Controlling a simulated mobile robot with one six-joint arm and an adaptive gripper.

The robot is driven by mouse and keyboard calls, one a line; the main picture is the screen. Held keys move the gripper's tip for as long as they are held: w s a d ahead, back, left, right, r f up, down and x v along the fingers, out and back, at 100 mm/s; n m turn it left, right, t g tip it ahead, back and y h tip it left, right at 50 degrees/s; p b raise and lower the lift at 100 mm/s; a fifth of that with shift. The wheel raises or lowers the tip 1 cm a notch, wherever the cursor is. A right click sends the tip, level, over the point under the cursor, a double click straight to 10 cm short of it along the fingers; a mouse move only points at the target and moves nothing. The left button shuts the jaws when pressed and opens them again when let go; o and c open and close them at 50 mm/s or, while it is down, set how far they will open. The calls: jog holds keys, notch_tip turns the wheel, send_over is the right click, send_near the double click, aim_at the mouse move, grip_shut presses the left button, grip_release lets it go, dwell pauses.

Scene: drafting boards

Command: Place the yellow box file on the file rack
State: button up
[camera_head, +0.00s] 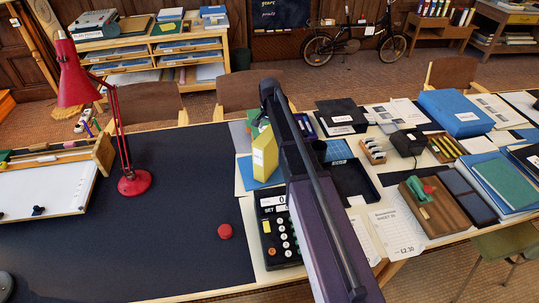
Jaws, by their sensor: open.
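The yellow box file (265,155) stands upright on the table, right of the dark drawing mat, with a pale label on its spine. Its right side is close to my purple arm link in the picture, which hides what lies behind. Blue and grey flat items lie around its base. My gripper cannot be made out; only my arm's long link and its dark far end show. No file rack can be named with certainty; a row of upright coloured files (445,12) stands on a low wooden unit at the back right.
A red lamp (134,183) and a red round object (225,231) stand on the dark mat (130,250). A black keyed machine (278,228) is in front of the yellow file. Papers, trays and a blue box (455,113) crowd the right side. The mat's middle is mostly clear.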

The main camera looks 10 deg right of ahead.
jog(key=shift+f+b, duration=1.15)
jog(key=shift+f, duration=0.3)
jog(key=shift+c, duration=0.2)
jog(key=c, duration=1.1)
jog(key=shift+r, duration=0.2)
notch_tip(320, 180, up, 10)
jog(key=p, duration=1)
jog(key=shift+f, duration=0.2)
